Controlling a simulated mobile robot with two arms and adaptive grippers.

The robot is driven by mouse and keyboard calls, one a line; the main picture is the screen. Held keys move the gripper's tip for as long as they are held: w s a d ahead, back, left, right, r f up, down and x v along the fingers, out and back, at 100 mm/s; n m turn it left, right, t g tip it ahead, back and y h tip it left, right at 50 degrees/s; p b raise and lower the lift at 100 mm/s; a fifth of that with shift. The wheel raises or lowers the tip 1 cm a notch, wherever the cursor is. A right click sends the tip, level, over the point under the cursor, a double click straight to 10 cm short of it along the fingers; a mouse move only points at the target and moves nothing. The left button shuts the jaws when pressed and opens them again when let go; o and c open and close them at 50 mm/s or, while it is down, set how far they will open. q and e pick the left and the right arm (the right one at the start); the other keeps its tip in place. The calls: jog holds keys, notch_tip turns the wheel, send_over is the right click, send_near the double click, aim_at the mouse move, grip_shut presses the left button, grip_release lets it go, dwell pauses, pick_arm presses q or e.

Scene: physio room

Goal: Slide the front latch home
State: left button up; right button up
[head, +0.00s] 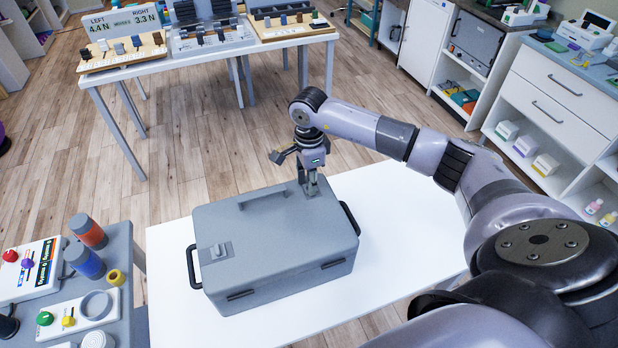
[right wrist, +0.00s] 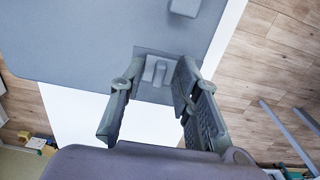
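A closed grey case (head: 275,235) lies on a white table in the head view. One latch (head: 217,251) sits on the left part of its lid. A second latch, a small raised tab on a darker plate (right wrist: 155,72), shows in the right wrist view at the lid's edge. In the head view my right gripper (head: 309,188) points down over the lid's far right corner and mostly hides this second latch. Its two fingers (right wrist: 158,88) are apart, with the tab between or just beyond their tips. I cannot tell whether they touch it. My left gripper is out of view.
The white table (head: 400,225) is clear right of the case. Black side handles (head: 350,218) stick out from the case. A grey side table (head: 125,300) with coloured cylinders stands left. Another table (head: 215,50) with trays is at the back.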

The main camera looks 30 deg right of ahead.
grip_shut()
dwell(0.3)
dwell(0.6)
